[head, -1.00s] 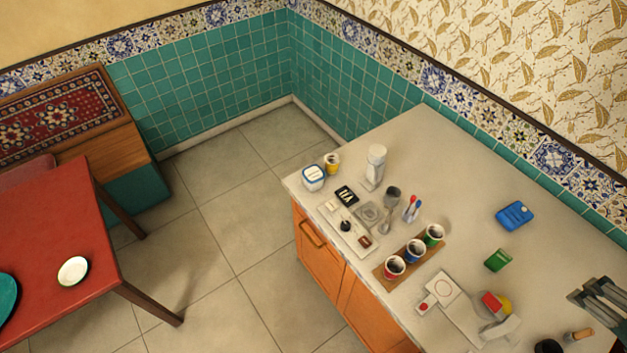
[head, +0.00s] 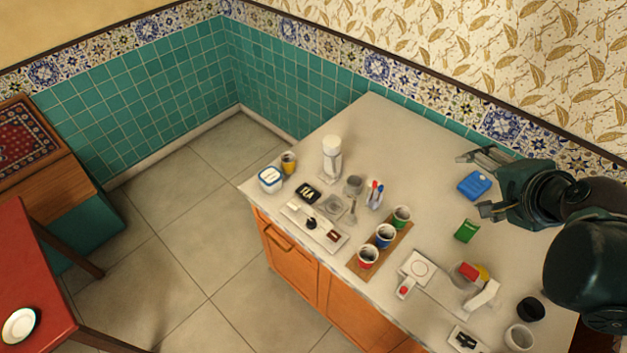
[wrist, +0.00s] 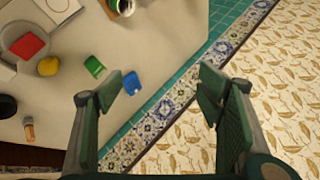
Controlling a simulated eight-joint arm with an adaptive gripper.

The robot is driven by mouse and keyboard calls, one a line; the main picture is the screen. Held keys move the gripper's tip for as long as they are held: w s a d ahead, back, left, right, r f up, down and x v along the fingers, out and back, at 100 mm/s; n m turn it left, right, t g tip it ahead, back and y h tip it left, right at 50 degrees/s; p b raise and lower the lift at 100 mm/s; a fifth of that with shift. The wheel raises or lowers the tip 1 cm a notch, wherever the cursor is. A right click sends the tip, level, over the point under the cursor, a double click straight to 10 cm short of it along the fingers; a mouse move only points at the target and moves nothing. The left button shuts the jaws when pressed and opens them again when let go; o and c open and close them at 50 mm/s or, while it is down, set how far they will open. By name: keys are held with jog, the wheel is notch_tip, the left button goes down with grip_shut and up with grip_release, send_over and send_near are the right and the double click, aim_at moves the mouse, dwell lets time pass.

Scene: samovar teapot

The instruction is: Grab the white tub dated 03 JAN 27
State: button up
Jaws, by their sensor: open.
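A white tub with a blue-edged lid (head: 270,179) stands at the far left corner of the counter in the head view. Any date on it is too small to read. My gripper (head: 474,184) is over the right part of the counter, far to the right of the tub. Its jaws are apart with nothing between them, as the wrist view (wrist: 165,92) also shows. The tub is not visible in the wrist view.
A yellow cup (head: 289,163) stands close to the tub, and a white-capped bottle (head: 332,158) to its right. Three cups stand on a wooden board (head: 364,268). A blue container (head: 474,185) and a green box (head: 467,230) lie near my gripper. The counter's back middle is clear.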

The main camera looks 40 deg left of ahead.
jog(key=w+a+f+m+g+y+b, duration=0.1)
jog(key=a+f, duration=0.2)
jog(key=a, duration=0.4)
jog(key=w+a+f+m+y+b, duration=0.1)
jog(key=a+f+b, duration=0.1)
jog(key=a, duration=0.4)
jog(key=m+g+y+b, duration=0.55)
jog(key=m+b, duration=0.25)
jog(key=m, duration=0.2)
send_near(273, 176)
jog(key=shift+w+a+f+y, duration=0.2)
jog(key=shift+w+a+f, duration=0.1)
jog(key=shift+a, duration=0.25)
jog(key=shift+w+a+f+y, duration=0.2)
jog(key=shift+w+a, duration=0.1)
jog(key=shift+a, duration=0.25)
jog(key=shift+s+a+f+b, duration=0.3)
jog(key=shift+s+a+f, duration=0.05)
jog(key=shift+s+a, duration=0.15)
jog(key=shift+x, duration=1.2)
